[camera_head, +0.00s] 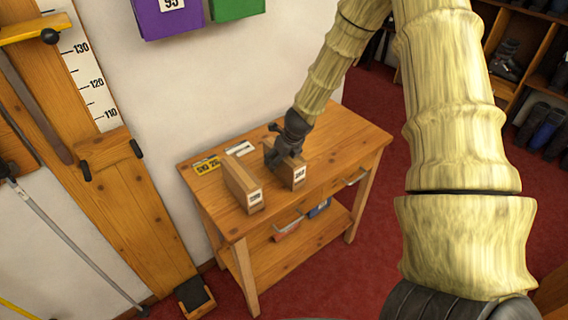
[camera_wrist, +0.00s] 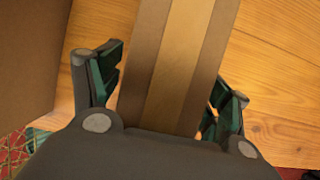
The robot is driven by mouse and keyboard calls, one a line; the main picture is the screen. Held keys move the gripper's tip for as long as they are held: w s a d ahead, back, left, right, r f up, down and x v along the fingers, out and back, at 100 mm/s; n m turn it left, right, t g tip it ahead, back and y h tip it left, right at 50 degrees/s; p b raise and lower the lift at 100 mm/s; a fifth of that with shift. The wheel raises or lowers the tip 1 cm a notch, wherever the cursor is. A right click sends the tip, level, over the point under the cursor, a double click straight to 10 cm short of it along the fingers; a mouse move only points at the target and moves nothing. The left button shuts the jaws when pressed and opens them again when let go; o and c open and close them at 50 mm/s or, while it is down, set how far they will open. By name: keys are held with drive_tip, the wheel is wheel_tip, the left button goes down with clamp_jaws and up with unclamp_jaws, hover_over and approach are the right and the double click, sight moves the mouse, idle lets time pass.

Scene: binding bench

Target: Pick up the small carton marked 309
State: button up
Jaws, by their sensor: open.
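Two small brown cartons with white number labels stand side by side on the wooden bench. The left carton (camera_head: 242,184) is clear of my gripper; the right carton (camera_head: 293,176) is under it. Both labels are too small to read surely, so I cannot tell which is marked 309. My gripper (camera_head: 281,156) is open over the right carton. In the wrist view, a carton with a lighter tape strip (camera_wrist: 176,62) lies between the two open fingers (camera_wrist: 167,92), and the other carton (camera_wrist: 28,60) shows at the left edge.
The wooden bench (camera_head: 346,138) has free top at the right and front. A yellow label (camera_head: 207,165) and a white card (camera_head: 240,148) lie at the back. Purple (camera_head: 168,18) and green (camera_head: 236,8) boxes are on the wall. A measuring board (camera_head: 120,200) stands left.

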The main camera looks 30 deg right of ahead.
drive_tip(key=shift+c, duration=0.2)
drive_tip(key=c, duration=1)
drive_tip(key=shift+r, duration=0.1)
